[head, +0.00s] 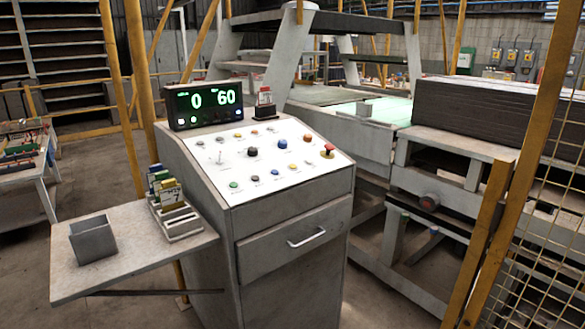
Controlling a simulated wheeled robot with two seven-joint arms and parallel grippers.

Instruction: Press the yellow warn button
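The control panel (268,160) is a white sloped face on top of a grey cabinet, with several coloured buttons and knobs. A small yellow button (292,167) sits in its lower right part. A red mushroom button (328,150) on a yellowish base stands to the right of it. A blue button (283,144) and a black knob (252,152) are in the middle. A green button (234,184) is at the lower left. The button labels are too small to read. Neither of my grippers shows in the head view.
A display (208,104) reading 0 and 60 stands behind the panel. A side shelf (130,262) at left carries a grey box (93,239) and a card rack (178,222). A yellow post (508,190) and mesh guard stand at right, before the conveyor machinery.

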